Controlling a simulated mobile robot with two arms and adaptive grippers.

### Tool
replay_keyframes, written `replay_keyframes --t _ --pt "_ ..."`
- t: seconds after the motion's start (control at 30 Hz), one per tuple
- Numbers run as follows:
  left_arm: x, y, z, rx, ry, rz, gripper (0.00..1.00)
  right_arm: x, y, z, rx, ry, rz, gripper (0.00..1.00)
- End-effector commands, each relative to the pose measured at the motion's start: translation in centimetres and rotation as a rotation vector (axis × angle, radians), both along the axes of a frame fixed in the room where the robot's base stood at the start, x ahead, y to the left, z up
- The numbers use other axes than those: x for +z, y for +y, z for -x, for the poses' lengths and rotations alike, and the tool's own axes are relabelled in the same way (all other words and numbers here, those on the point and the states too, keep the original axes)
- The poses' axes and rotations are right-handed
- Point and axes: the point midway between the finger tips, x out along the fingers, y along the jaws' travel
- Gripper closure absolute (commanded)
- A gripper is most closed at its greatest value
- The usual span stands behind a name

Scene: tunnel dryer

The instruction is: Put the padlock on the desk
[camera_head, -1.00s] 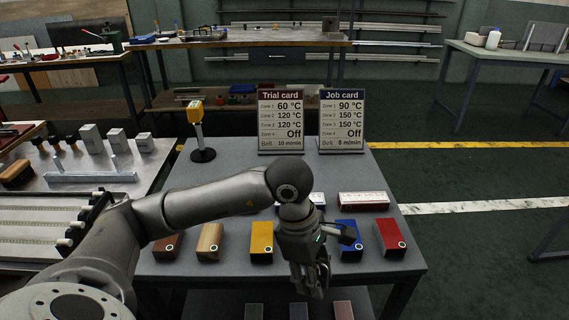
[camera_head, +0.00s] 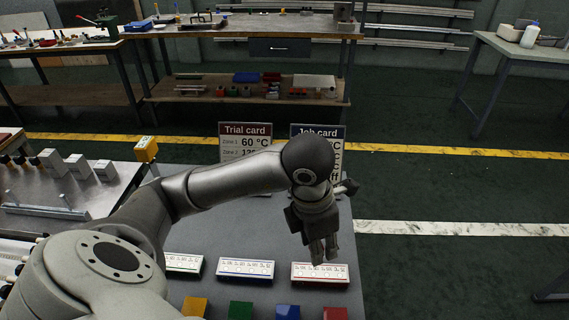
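I cannot make out a padlock in this view. I cannot tell which surface is the desk; a grey table (camera_head: 205,272) is in front of me. My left arm reaches in from the left across this table. My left gripper (camera_head: 325,258) points down over the table's right part, above and behind a white strip with a red edge (camera_head: 320,273). Its fingers look close together with nothing clear between them, but their opening is hard to judge. My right gripper is not in view.
A Trial card (camera_head: 245,130) and a partly hidden Job card (camera_head: 318,132) stand at the table's back. Coloured blocks, including a yellow one (camera_head: 195,306), line the front. A workbench (camera_head: 290,28) with a cluttered lower shelf stands behind. Floor at right is clear.

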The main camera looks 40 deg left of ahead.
Motion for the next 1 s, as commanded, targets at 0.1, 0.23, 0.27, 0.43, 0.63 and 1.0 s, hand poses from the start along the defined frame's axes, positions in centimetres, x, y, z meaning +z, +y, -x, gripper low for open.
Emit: replay_keyframes --t 0.1,0.23,0.27,0.43,0.63,1.0 --pt "-0.3 0.2 -0.8 0.002 0.001 0.002 0.84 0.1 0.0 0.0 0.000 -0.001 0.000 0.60" --pt "-1.3 1.1 -2.9 0.005 0.003 0.001 0.84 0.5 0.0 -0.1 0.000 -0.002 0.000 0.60" --pt "-1.5 1.3 -3.4 0.004 0.004 0.002 0.84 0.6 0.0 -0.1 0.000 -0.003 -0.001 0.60" --pt "-3.1 2.5 -6.6 0.002 0.003 0.001 0.84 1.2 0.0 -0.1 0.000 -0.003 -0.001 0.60" --pt "-5.7 3.6 -9.7 0.000 0.005 0.002 0.84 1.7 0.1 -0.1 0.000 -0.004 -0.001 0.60" --pt "-9.4 4.7 -12.6 -0.003 -0.001 0.001 0.84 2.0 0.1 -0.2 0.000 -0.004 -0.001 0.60"
